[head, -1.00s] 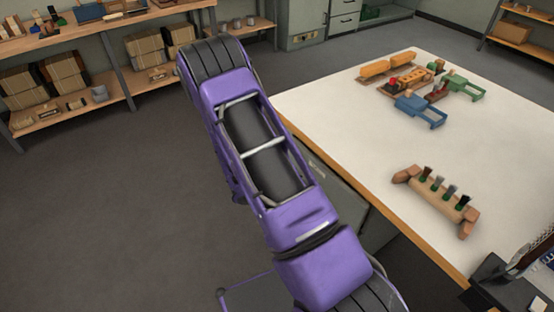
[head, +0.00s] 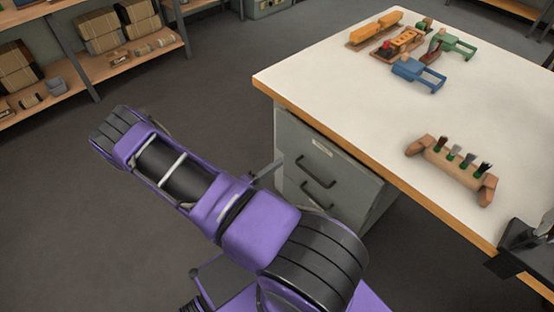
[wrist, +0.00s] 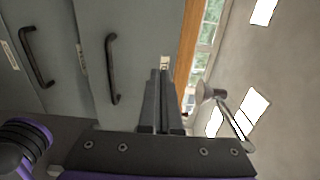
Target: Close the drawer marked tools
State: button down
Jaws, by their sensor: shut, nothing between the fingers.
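A grey drawer cabinet (head: 345,190) stands under the worktable, with dark bar handles on its fronts. Its upper drawer (head: 322,160) carries a small pale label (head: 322,147) whose words I cannot read. In the wrist view the cabinet fronts show sideways, with the upper drawer's handle (wrist: 112,68) left of my gripper. My gripper (wrist: 158,72) is shut and empty, its tips in front of the upper drawer by its label. I cannot tell whether they touch it. I cannot tell how far any drawer stands out. In the head view my arm hides most of the gripper.
The white worktable (head: 330,85) has a wooden edge above the cabinet. A shelf with boxes (head: 98,32) stands at the back left. The floor (head: 60,220) at left is clear.

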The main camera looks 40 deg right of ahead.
aim_at(309, 141)
jog(key=d, duration=0.8)
jog(key=w+d, duration=0.1)
jog(key=d, duration=0.2)
jog(key=shift+d, duration=0.4)
jog(key=d, duration=0.2)
jog(key=d+b, duration=0.1)
jog(key=d, duration=0.2)
jog(key=shift+w, duration=0.2)
jog(key=shift+d+r, duration=0.1)
jog(key=shift+r, duration=0.05)
jog(key=shift+a, duration=0.55)
jog(key=s+a, duration=0.1)
jog(key=a, duration=1.2)
jog(key=shift+a+f+p, duration=0.2)
jog(key=shift+a+p, duration=0.05)
jog(key=shift+p, duration=0.05)
